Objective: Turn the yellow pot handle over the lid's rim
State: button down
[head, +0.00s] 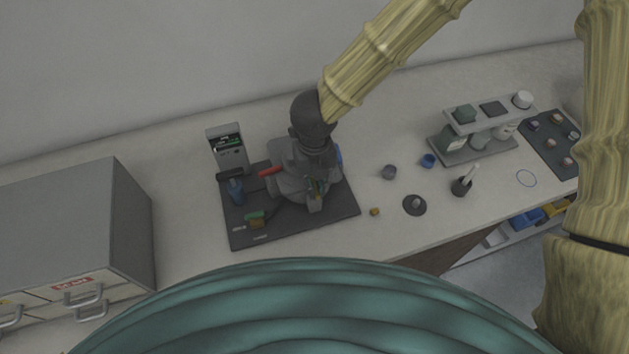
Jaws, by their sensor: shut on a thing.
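The mounting press stands on a dark base plate (240,241) on the bench. My gripper (315,205) points down over the right part of the press and hides most of the pot and its lid. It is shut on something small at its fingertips. Specks of yellow and green (318,187) show there, which fits the yellow pot handle, but its shape and angle are too small to make out. The lid's rim cannot be made out. A red bar (271,172) sticks out to the left of my gripper.
A grey control box (228,150) stands behind the plate. Small cups, a dark disc (414,205) and a rack (478,145) stand right. A drawer cabinet (90,225) stands left.

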aim_at(316, 186)
jog(key=c, duration=1.5)
grip_release()
jog(key=shift+w, duration=0.1)
jog(key=shift+r, duration=0.1)
notch_tip(316, 186, up, 12)
jog(key=shift+f, duration=0.1)
jog(key=shift+d, duration=0.15)
